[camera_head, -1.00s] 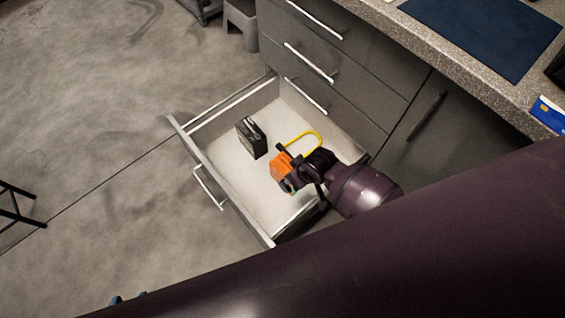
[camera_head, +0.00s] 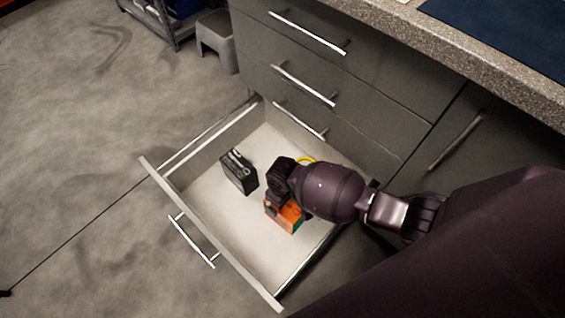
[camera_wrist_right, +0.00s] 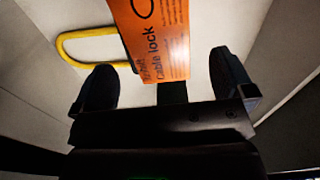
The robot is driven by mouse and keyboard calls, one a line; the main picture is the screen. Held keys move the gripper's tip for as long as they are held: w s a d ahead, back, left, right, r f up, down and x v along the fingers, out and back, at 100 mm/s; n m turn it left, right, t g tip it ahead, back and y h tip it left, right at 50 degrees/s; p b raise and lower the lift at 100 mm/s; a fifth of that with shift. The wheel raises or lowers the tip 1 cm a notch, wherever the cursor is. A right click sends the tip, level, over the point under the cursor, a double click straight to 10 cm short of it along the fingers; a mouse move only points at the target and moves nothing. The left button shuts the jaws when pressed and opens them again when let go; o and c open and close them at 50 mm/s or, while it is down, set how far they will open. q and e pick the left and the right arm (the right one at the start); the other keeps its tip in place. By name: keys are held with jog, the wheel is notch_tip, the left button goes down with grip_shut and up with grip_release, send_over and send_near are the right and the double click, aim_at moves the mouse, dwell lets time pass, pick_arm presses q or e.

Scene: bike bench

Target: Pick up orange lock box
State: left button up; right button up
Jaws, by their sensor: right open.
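The orange lock box (camera_head: 284,216) lies in the open bottom drawer (camera_head: 236,236), partly hidden under my right gripper and wrist in the head view. In the right wrist view the orange box (camera_wrist_right: 160,40), printed "Cable lock", stands between the two dark fingers, with a yellow loop (camera_wrist_right: 84,46) to its left. My right gripper (camera_wrist_right: 165,85) is open, its fingers on either side of the box with gaps showing. Contact with the box is not visible. My left gripper is not in view.
A black box (camera_head: 239,172) sits in the drawer left of the orange box. The drawer walls surround both. Closed drawers (camera_head: 310,60) and a worktop (camera_head: 480,60) rise behind. Light drawer floor is free at the front.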

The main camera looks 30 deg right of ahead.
aim_at(285, 206)
jog(key=shift+s+f, duration=0.1)
jog(key=shift+f, duration=0.7)
jog(key=f+b, duration=0.1)
jog(key=f, duration=0.1)
jog(key=f+b, duration=0.2)
jog(key=shift+s+d, duration=0.15)
jog(key=shift+s, duration=0.25)
jog(key=shift+w+f, duration=0.15)
jog(key=shift+f, duration=0.15)
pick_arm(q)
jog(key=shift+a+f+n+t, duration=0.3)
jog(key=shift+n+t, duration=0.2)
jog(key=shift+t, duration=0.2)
pick_arm(e)
jog(key=shift+w, duration=0.1)
jog(key=shift+r, duration=0.1)
jog(key=shift+c, duration=0.2)
jog(key=c, duration=1.6)
jog(key=shift+r, duration=0.1)
